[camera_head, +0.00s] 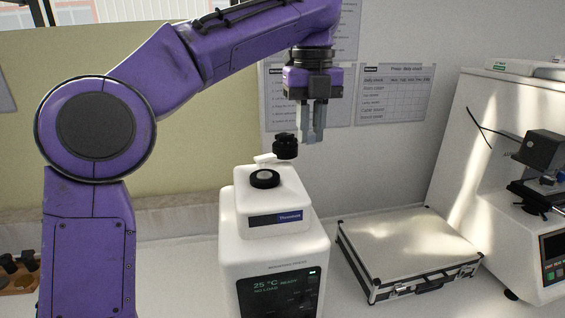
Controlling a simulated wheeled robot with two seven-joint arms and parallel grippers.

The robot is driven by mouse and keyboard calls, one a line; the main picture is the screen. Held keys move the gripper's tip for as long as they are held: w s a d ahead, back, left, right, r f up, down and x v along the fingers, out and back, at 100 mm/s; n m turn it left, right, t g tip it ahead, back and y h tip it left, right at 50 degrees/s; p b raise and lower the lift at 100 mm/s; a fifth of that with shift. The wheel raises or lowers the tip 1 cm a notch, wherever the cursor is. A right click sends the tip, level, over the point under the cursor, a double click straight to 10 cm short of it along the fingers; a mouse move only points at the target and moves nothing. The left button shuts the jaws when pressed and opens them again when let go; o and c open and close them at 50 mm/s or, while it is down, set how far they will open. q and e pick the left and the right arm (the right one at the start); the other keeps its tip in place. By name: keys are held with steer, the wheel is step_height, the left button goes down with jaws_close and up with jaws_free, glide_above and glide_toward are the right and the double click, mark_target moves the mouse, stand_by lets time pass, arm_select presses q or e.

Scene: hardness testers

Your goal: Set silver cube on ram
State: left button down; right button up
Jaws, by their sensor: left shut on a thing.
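My left gripper (314,122) comes in from the upper left and points down, above and right of the white tester in the middle. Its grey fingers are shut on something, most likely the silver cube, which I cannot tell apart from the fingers. No other silver cube is in view. My right gripper is not in view.
A black knob (285,147) stands behind the seat, below the gripper. A silver case (410,250) lies right of the tester. Another white machine (500,170) with a black stage stands at the far right. Small dark objects (20,272) are at the lower left.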

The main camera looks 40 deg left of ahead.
arm_select(q)
steer(key=a+f, duration=0.3)
steer(key=a, duration=0.6)
steer(key=b, duration=0.2)
glide_above(265, 175)
steer(key=d, duration=0.2)
steer(key=f, duration=0.5)
steer(key=shift+a, duration=0.2)
steer(key=shift+s+a+f, duration=0.1)
steer(key=shift+a+f, duration=0.05)
steer(key=shift+a, duration=0.1)
steer(key=f, duration=0.1)
steer(key=a+f, duration=0.1)
steer(key=f, duration=0.1)
steer(key=shift+s+f+b, duration=0.1)
steer(key=shift+f+b, duration=0.2)
steer(key=shift+w+a+f, duration=0.1)
steer(key=shift+w+f, duration=0.1)
steer(key=shift+f, duration=0.1)
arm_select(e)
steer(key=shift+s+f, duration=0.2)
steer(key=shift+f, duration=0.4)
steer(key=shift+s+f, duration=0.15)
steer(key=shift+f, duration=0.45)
arm_select(q)
steer(key=shift+s+d, duration=0.15)
steer(key=shift+d, duration=0.05)
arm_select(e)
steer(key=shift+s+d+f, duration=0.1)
